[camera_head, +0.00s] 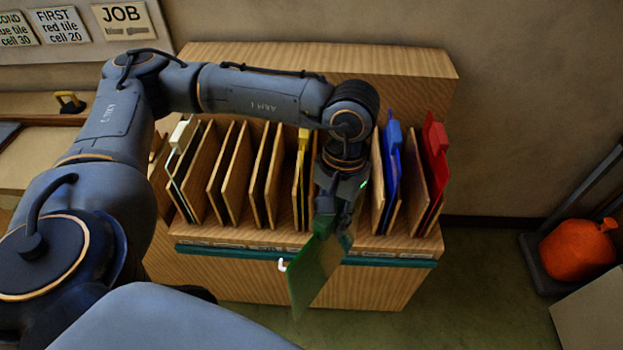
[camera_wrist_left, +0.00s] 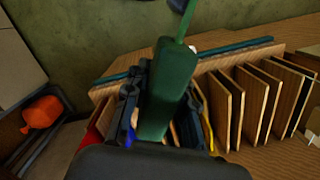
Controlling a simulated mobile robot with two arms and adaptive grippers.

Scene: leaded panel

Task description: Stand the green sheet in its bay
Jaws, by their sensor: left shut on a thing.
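The green sheet (camera_head: 315,267) hangs from my left gripper (camera_head: 335,205) in front of the wooden rack (camera_head: 375,287). My left gripper is shut on the sheet's green grip block, which shows large in the left wrist view (camera_wrist_left: 168,88). The sheet is tilted and stands clear of the bays, over the rack's front edge. The rack's bays are split by upright wooden dividers (camera_head: 235,180). My left forearm and wrist hide the bays behind the gripper, between the yellow and blue sheets. My right gripper is not in view.
A white sheet (camera_head: 180,135), yellow sheet (camera_head: 302,150), blue sheet (camera_head: 392,160) and red sheet (camera_head: 435,150) stand in other bays. A teal strip (camera_head: 390,261) with labels runs along the rack's front. An orange container (camera_head: 577,250) stands on the floor at right.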

